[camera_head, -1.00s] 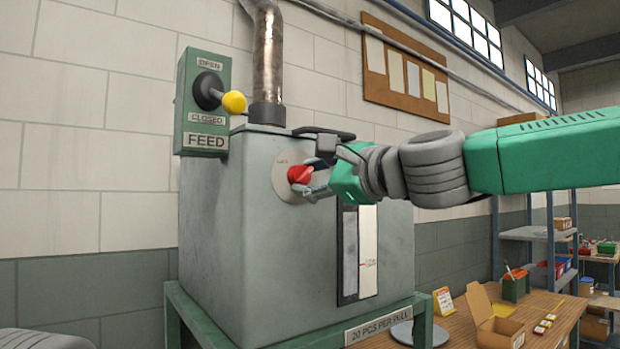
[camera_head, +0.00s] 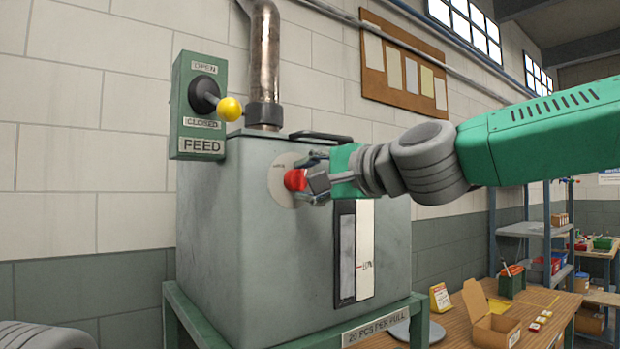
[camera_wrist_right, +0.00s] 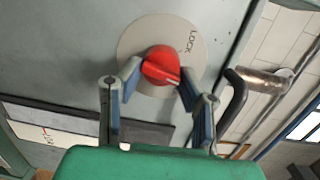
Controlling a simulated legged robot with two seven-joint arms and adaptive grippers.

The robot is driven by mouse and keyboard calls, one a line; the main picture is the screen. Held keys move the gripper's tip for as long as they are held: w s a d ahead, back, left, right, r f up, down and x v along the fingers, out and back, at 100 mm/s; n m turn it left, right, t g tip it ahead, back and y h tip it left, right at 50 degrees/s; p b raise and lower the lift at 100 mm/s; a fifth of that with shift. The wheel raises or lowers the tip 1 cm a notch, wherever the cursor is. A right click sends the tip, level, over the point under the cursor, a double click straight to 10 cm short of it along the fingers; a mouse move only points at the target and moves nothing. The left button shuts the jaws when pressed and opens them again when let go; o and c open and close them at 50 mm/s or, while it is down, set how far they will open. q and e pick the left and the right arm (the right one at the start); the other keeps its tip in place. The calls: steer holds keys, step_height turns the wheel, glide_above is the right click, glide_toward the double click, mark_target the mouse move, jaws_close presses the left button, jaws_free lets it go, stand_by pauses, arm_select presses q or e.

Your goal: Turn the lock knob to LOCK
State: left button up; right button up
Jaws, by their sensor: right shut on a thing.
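The red lock knob (camera_head: 295,180) sits on a round pale plate (camera_head: 277,180) on the front of the grey machine box. My right gripper (camera_head: 311,178) reaches it from the right and is shut on it. In the right wrist view the two fingers hold the knob (camera_wrist_right: 160,65) from both sides. The word LOCK (camera_wrist_right: 190,42) reads at the plate's upper right there. A pale mark on the knob lies near its lower right edge, away from the word. Any other plate label is hidden or too small to read. My left gripper is not in view.
The FEED box with a yellow-tipped lever (camera_head: 229,108) is on the wall left of the knob. A dark handle (camera_head: 320,137) lies atop the grey box, close above my right gripper. A workbench with an open carton (camera_head: 492,325) stands lower right.

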steer(key=n, duration=0.5)
steer(key=shift+s+a+h+p, duration=0.1)
steer(key=shift+a+h+p, duration=0.05)
steer(key=shift+h+p, duration=0.25)
steer(key=n, duration=0.3)
steer(key=n+h, duration=0.1)
steer(key=n, duration=0.1)
steer(key=shift+a+f, duration=0.15)
steer(key=shift+f, duration=0.2)
steer(key=shift+n, duration=0.3)
steer(key=o, duration=1.1)
steer(key=shift+s, duration=0.1)
steer(key=shift+o, duration=0.2)
steer(key=shift+w+a+r, duration=0.1)
steer(key=shift+w+r, duration=0.05)
steer(key=shift+w, duration=0.1)
steer(key=shift+s+d+r, duration=0.2)
steer(key=shift+s+r, duration=0.05)
steer(key=shift+s, duration=0.2)
steer(key=f+v, duration=0.1)
steer(key=v, duration=0.5)
steer(key=shift+d+r, duration=0.15)
steer(key=shift+d, duration=0.15)
steer(key=shift+s+a, duration=0.1)
steer(key=shift+a, duration=0.1)
